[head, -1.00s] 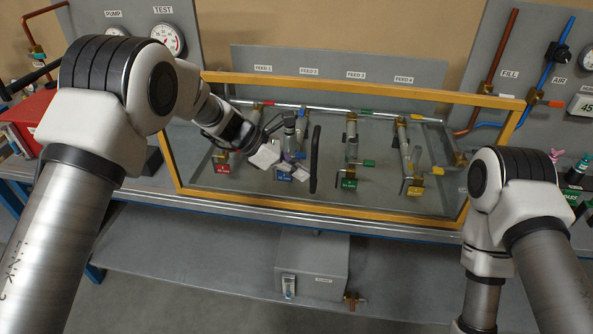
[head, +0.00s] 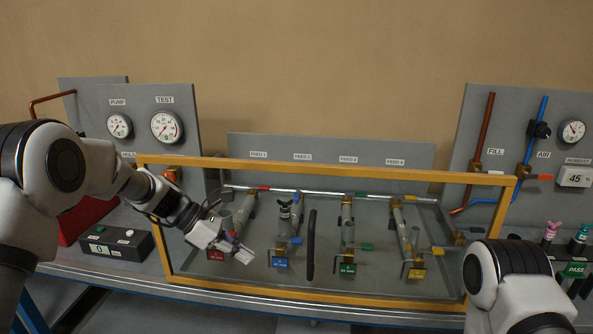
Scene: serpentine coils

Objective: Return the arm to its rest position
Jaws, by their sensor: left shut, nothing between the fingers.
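My left arm comes in from the left. Its gripper (head: 240,251) is shut and empty, in front of the left part of the yellow-framed panel (head: 400,174), near the red-tagged pipe (head: 215,256). I cannot tell how far it is from the frame. My right arm (head: 515,280) shows only as a white and black joint at the lower right; its gripper is out of view.
Behind the frame stand several pipes with red, blue, green and yellow tags, and a black vertical handle (head: 311,245). A black box with buttons (head: 116,243) sits at the left. Gauges (head: 167,127) are on the back board. Pink and teal valves (head: 579,238) stand at the right.

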